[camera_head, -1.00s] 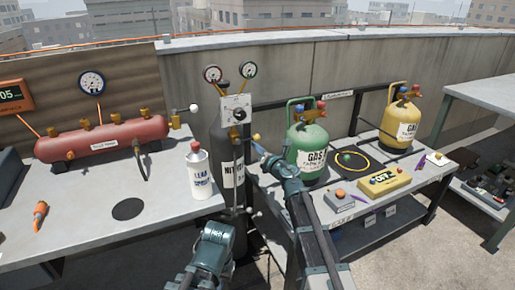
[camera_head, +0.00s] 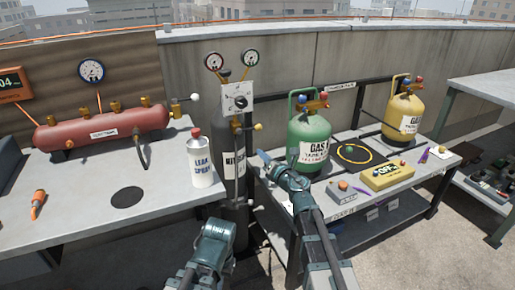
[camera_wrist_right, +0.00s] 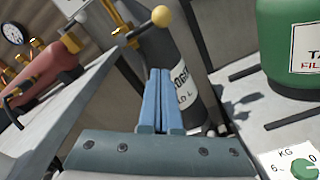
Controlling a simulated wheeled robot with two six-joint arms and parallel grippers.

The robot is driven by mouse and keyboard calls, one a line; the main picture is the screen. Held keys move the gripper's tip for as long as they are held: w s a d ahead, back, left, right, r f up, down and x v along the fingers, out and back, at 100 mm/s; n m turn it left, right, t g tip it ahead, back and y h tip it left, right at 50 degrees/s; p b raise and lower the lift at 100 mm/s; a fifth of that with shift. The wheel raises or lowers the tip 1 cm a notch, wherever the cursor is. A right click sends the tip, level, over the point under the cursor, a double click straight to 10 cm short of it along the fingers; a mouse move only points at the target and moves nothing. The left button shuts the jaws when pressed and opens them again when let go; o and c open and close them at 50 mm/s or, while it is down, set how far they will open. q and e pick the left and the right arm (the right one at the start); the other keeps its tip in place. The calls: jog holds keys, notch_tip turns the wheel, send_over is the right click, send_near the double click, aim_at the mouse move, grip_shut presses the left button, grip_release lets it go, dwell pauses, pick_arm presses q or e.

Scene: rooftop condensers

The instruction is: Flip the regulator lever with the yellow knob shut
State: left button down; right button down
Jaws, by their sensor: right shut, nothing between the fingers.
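The yellow knob (camera_head: 258,127) sits on the end of a short lever that sticks out to the right below the regulator panel (camera_head: 238,98), on the dark nitrogen cylinder (camera_head: 232,170). In the right wrist view the yellow knob (camera_wrist_right: 161,15) is at the top, on a dark rod from a brass fitting. My right gripper (camera_head: 263,155) is shut and empty, below the knob and apart from it. Its blue fingers (camera_wrist_right: 160,90) lie together in front of the cylinder. My left gripper (camera_head: 215,235) is low in front of the cylinder; its fingers cannot be made out.
A leak spray bottle (camera_head: 201,160) stands on the left bench, near a red tank (camera_head: 100,130) with a white-knobbed lever. A green gas tank (camera_head: 309,142) stands right of my right gripper. A yellow scale box (camera_head: 387,176) lies on the right bench.

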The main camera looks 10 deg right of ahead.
jog(key=v, duration=0.4)
jog(key=shift+s, duration=0.15)
